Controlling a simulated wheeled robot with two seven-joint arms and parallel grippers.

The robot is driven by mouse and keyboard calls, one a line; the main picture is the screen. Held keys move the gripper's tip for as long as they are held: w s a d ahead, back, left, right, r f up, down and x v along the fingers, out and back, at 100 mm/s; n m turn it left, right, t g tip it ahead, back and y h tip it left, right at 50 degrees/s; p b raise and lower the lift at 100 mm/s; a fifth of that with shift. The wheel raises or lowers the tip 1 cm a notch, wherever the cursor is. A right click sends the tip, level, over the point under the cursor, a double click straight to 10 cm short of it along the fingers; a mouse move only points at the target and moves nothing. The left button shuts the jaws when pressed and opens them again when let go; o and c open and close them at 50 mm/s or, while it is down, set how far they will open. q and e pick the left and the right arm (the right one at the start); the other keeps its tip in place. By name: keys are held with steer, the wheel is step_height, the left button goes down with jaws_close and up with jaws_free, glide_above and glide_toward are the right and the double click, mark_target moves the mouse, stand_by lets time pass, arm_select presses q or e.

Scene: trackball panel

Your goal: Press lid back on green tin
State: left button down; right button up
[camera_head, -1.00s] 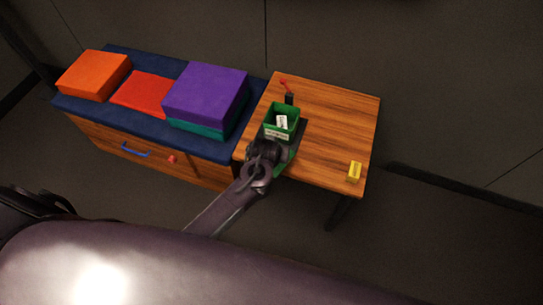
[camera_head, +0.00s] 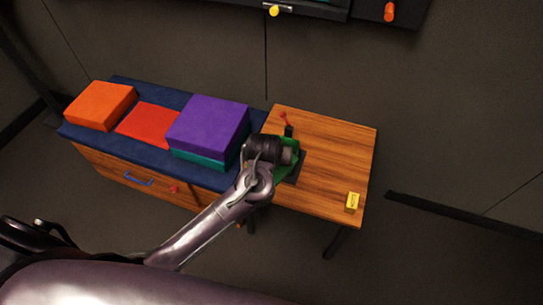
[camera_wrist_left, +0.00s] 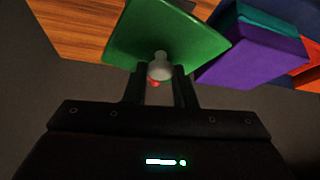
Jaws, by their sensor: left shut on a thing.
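My left gripper (camera_head: 288,156) reaches over the wooden side table, where its wrist covers most of the green tin's place. Some green (camera_head: 291,144) shows around it; I cannot tell how much is lid and how much is tin. In the left wrist view, the gripper's fingers (camera_wrist_left: 160,80) are shut on the grey knob (camera_wrist_left: 160,64) of the green square lid (camera_wrist_left: 170,30). The lid hides what lies beyond it, so I cannot tell whether it touches the tin. My right gripper is not in view.
A purple box (camera_head: 208,124) on a teal one (camera_head: 200,158) stands on the blue-topped bench close left of the gripper. A small red-tipped lever (camera_head: 284,117) stands behind the gripper. A yellow block (camera_head: 352,201) lies at the table's front right. The wooden table (camera_head: 335,150) is clear between.

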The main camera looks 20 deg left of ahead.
arm_select(q)
steer(key=s+a+r+m+h, duration=0.2)
steer(key=s+r+m, duration=0.1)
steer(key=r, duration=0.5)
steer(key=s+a+r+m+h, duration=0.2)
steer(key=s+r+m, duration=0.2)
steer(key=s+r, duration=0.2)
steer(key=shift+r+m+g, duration=0.3)
steer(key=shift+r+g, duration=0.1)
steer(key=shift+r, duration=0.55)
